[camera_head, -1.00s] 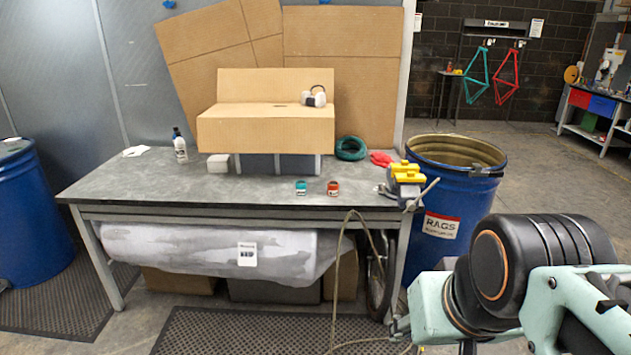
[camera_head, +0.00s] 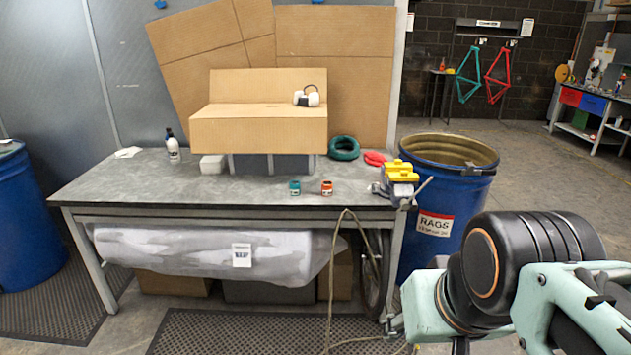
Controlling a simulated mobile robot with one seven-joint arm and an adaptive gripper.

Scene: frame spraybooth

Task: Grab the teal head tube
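A small short teal cylinder (camera_head: 295,187) with a pale mark, which looks like the teal head tube, stands near the front edge of the grey workbench (camera_head: 140,187). A similar small red-orange cylinder (camera_head: 327,188) stands just right of it, apart from it. A teal bicycle frame (camera_head: 467,75) hangs on the far back wall beside a red one (camera_head: 497,75). My arm shows at the lower right, beside the bench.
A yellow-jawed vise (camera_head: 400,172) sits at the bench's right corner, near a blue rags drum (camera_head: 440,190). A cardboard box (camera_head: 258,132) with earmuffs (camera_head: 307,96), a green coil (camera_head: 343,148) and bottles stand behind. The bench's front left is clear. A hose (camera_head: 334,270) hangs in front.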

